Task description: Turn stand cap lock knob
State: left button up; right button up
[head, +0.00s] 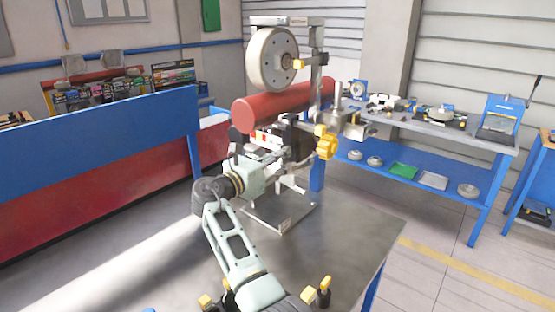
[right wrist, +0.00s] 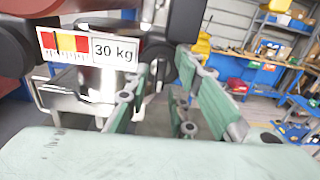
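A metal stand (head: 318,70) rises from the workbench, with a large grey wheel (head: 271,60) at its top and a red cylinder (head: 285,104) below. A yellow lobed knob (head: 326,142) sits on the stand's right side. My right gripper (head: 272,155) is left of this knob, at the stand's middle. In the right wrist view its green fingers (right wrist: 158,75) are apart, with a dark round part (right wrist: 157,54) just beyond them; contact cannot be told. A yellow part (right wrist: 201,48) shows behind the right finger. My left gripper is not in view.
A label reading 30 kg (right wrist: 90,47) is close to the right gripper's left finger. The bench top (head: 345,235) is clear on the right. A blue side table (head: 440,134) with tools stands behind. A blue and red partition (head: 90,165) is at left.

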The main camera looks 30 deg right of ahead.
grip_shut()
pick_arm(q)
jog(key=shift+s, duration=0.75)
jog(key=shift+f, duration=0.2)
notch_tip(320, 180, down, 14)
jog(key=b, duration=1.4)
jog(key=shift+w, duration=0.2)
pick_arm(e)
jog(key=shift+f+m, duration=0.1)
jog(key=shift+m, duration=9.2)
pick_arm(q)
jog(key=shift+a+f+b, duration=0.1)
jog(key=shift+b, duration=0.2)
pick_arm(e)
jog(key=shift+o, duration=1.3)
grip_release()
